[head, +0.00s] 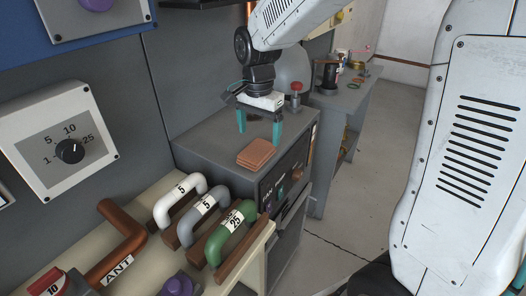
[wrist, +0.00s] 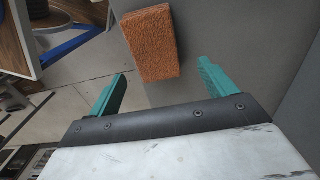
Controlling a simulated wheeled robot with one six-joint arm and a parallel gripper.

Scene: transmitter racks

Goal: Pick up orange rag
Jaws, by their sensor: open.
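The orange rag (head: 257,153) is a small folded brownish-orange stack lying flat on top of a grey cabinet. In the wrist view the rag (wrist: 150,45) shows as a textured orange block beyond the fingertips, between the lines of the two fingers. My gripper (head: 258,132) is open, with its two teal fingers pointing down around and just behind the rag in the head view. In the wrist view my gripper (wrist: 162,75) is empty, and the rag is not between its fingers. The exact height of the fingertips above the cabinet top is hard to tell.
The grey cabinet top (head: 205,135) is otherwise mostly clear. A red-topped valve (head: 296,92) stands at its back right. Several U-shaped handles, including a green one (head: 231,235), stand on the bench in front. A side table (head: 345,98) with small items stands behind right.

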